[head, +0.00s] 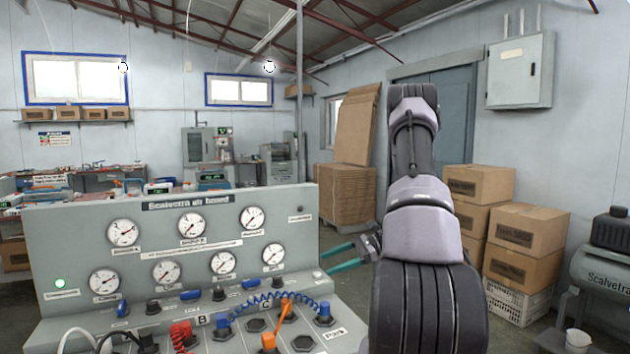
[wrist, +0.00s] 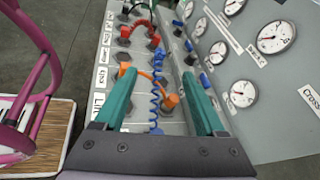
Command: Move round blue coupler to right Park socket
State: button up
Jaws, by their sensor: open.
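A blue coupler (head: 323,310) stands on a dark socket at the right of the sloped console, near the "PARK" label (head: 335,333). A coiled blue hose (head: 262,299) runs from it toward the left. In the wrist view, the blue hose (wrist: 158,95) runs down between my fingers to a blue end (wrist: 157,130), partly cut off by my gripper body. An empty-looking hexagonal socket (head: 303,343) lies near the label; I cannot tell which socket is the right Park one. My gripper (head: 338,257) is open and empty, above the console's right end, with its teal fingers apart.
An orange coupler (head: 268,343) with an orange hose stands left of the label, and a red coiled hose (head: 181,335) lies farther left. The gauge panel (head: 300,230) rises behind the sockets. Cardboard boxes (head: 525,240) and a compressor (head: 605,270) stand at right.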

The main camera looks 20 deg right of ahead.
jog(key=s+a+r+n+t+h, duration=0.1)
jog(key=s+a+r+n+h, duration=0.3)
jog(key=s+r, duration=0.3)
jog(key=s+a+r+n+t+h, duration=0.1)
jog(key=s+a+r+n+h, duration=0.3)
jog(key=r, duration=0.8)
jog(key=s+a+r+n+t+h, duration=0.1)
jog(key=s+a+r+n+h, duration=0.2)
jog(key=s+a+r+n, duration=0.2)
jog(key=s+a+r, duration=0.2)
jog(key=s+r, duration=0.2)
jog(key=shift+s+r+t+h, duration=0.25)
jog(key=shift+s+t+h, duration=0.05)
jog(key=shift+s+h, duration=0.1)
jog(key=shift+o, duration=0.3)
